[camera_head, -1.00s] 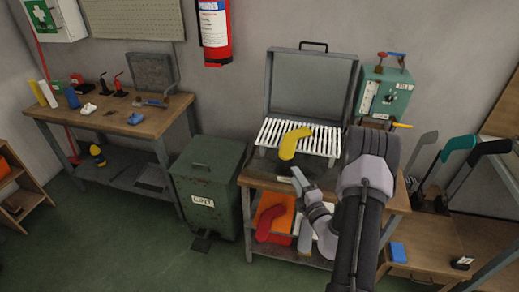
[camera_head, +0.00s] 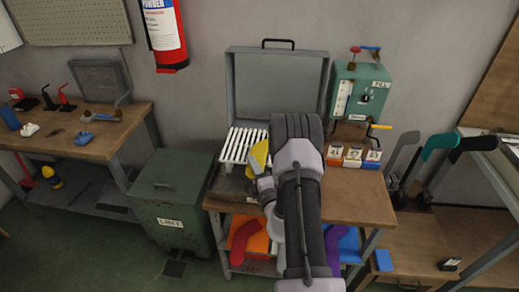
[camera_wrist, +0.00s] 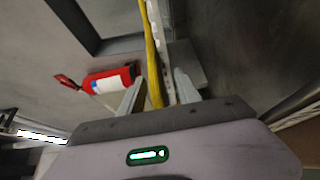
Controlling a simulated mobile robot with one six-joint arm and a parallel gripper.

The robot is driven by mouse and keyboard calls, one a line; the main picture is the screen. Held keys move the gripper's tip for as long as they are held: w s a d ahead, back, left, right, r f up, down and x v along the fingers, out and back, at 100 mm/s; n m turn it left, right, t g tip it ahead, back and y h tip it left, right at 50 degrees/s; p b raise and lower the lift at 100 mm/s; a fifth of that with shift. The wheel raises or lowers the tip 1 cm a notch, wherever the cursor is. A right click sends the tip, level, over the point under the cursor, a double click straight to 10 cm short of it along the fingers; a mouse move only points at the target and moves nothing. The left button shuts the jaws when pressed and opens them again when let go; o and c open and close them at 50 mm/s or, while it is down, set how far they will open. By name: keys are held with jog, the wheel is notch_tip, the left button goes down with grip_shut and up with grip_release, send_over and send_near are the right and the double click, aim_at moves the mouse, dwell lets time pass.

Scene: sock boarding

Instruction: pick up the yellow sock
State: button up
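The yellow sock (camera_head: 258,153) is on the white-slatted rack (camera_head: 238,145) under the raised grey lid, and my arm partly hides it in the head view. My gripper (camera_head: 263,180) is right at the sock's near side. In the wrist view the sock (camera_wrist: 151,55) shows as a narrow yellow strip running between the two fingers of my gripper (camera_wrist: 159,77). The fingers stand apart, with the strip nearer the left finger and a gap on its right. The sock's far end is hidden by my arm in the head view.
The open lid (camera_head: 278,85) stands behind the rack. A green box (camera_head: 360,92) and small numbered blocks (camera_head: 352,157) are to the right. A red sock (camera_head: 243,236) lies on the lower shelf. A green LINT bin (camera_head: 170,200) stands left.

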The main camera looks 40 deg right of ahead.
jog(key=shift+s+a+r, duration=0.1)
jog(key=shift+s+a, duration=0.1)
jog(key=shift+a, duration=0.1)
jog(key=shift+c, duration=0.6)
grip_shut()
